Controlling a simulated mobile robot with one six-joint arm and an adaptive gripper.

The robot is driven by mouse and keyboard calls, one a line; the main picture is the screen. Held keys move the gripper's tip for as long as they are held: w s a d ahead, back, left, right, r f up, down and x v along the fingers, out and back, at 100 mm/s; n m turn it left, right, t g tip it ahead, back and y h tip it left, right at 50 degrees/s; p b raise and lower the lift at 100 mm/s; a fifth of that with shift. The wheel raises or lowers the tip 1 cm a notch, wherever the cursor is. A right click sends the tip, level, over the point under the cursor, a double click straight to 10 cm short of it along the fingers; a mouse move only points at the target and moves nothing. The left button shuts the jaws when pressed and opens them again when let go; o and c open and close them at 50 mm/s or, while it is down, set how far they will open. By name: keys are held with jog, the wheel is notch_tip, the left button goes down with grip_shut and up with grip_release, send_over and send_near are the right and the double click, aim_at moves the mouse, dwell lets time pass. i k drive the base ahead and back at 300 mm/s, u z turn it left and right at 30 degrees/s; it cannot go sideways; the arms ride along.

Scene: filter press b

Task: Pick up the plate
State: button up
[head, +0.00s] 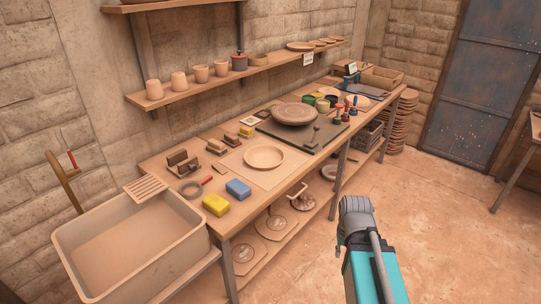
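A shallow round clay plate (264,157) lies on a pale square mat (242,163) on the long wooden workbench (160,166), toward the bench's near half. A larger round clay piece (295,114), like a wide dish, sits on a dark board behind it. Part of my arm, teal and grey, shows at the lower right, over the floor in front of the bench and apart from the plate. My gripper itself does not show in the head view.
A yellow sponge (216,205) and a blue sponge (238,189) lie at the bench's near edge, left of the plate. A big basin (131,246) stands at the left end. Wall shelves hold pots (178,81). The floor (430,210) is clear.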

aim_at(259, 157)
jog(key=i, duration=1)
jog(key=u, duration=0.05)
